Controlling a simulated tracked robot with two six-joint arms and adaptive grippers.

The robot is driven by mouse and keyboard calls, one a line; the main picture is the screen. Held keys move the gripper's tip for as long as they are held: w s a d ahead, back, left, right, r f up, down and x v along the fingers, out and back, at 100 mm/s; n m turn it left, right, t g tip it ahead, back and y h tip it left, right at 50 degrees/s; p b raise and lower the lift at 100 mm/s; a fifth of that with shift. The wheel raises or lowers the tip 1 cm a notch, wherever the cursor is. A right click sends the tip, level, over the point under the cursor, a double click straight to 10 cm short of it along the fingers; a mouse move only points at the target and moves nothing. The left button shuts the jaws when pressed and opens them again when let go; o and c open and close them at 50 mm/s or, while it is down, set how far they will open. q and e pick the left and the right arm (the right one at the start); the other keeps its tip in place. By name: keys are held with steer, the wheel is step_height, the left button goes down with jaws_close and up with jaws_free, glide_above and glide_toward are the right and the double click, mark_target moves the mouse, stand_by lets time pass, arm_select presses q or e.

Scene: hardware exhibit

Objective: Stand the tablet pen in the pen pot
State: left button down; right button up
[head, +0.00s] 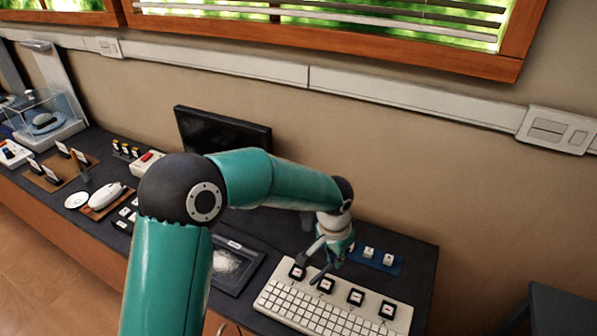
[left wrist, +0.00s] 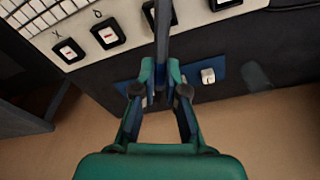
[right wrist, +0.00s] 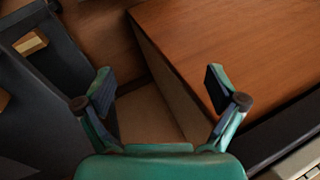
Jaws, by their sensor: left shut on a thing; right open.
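My left gripper (head: 322,262) is above the table, behind the white keyboard. In the left wrist view, its fingertips (left wrist: 161,88) are shut on a dark, thin stick, which looks like the tablet pen (left wrist: 162,38). The pen runs from the fingers toward the keyboard side. A faint, see-through upright shape (left wrist: 257,76) stands beside the blue mat in that view; it may be the pen pot, but I cannot tell surely. My right gripper (right wrist: 158,82) is open and empty in the right wrist view, and out of the head view.
The keyboard (head: 300,308) with several black key blocks lies at the table's front right. The blue mat (head: 398,269) holds small white keys behind it. A dark framed panel (head: 247,254) lies left of the keyboard. A black monitor (head: 222,135) stands at the wall.

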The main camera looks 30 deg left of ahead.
arm_select(q)
steer(key=w+d+r+m+t+h+b, duration=0.2)
steer(key=w+d+r+m+h, duration=0.2)
steer(key=d+r+m+h, duration=0.4)
steer(key=w+a+r+n+t+h+b, duration=0.1)
steer(key=w+a+r+t+h, duration=0.1)
steer(key=w+a, duration=0.35)
steer(key=w+a+r+t+h+b, duration=0.1)
steer(key=w+a+r+t, duration=0.15)
steer(key=a, duration=0.65)
steer(key=a+f+n+t+b, duration=0.1)
steer(key=a+f+n+t, duration=0.3)
steer(key=a, duration=0.6)
steer(key=shift+m+t, duration=0.65)
steer(key=shift+m, duration=0.05)
steer(key=f+b, duration=0.2)
steer(key=f, duration=0.1)
steer(key=f+b, duration=0.5)
steer(key=f, duration=0.2)
steer(key=shift+w+b, duration=0.4)
steer(key=c, duration=1.1)
jaws_free()
steer(key=shift+c, duration=0.2)
